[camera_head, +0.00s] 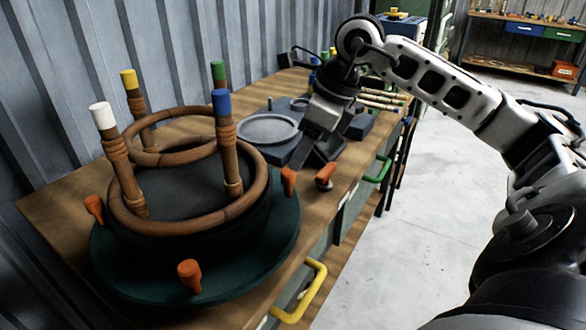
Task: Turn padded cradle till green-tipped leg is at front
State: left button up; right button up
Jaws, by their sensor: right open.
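The padded cradle (255,225) is a dark round cushioned ring on a green turntable (120,270) with orange knobs around its rim. An upturned rattan frame (190,215) rests in it, legs up. The green-tipped leg (219,72) is at the back right, partly behind the blue-tipped leg (222,105). The white-tipped leg (102,118) is at the front left and the yellow-tipped leg (129,80) at the back left. My right gripper (308,162) is open, pointing down beside the right-hand orange knob (288,181); contact is unclear. My left gripper is out of view.
A second orange knob-like piece (325,176) lies right of the gripper. A corrugated wall stands close at left. A yellow handle (303,293) and green handle (378,168) project from the bench front.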

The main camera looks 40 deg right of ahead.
aim_at(289, 172)
jog(key=x, duration=0.4)
jog(key=shift+w+a+f, duration=0.1)
jog(key=shift+w+f, duration=0.05)
jog(key=shift+f, duration=0.2)
grip_shut()
jog(key=shift+r, duration=0.1)
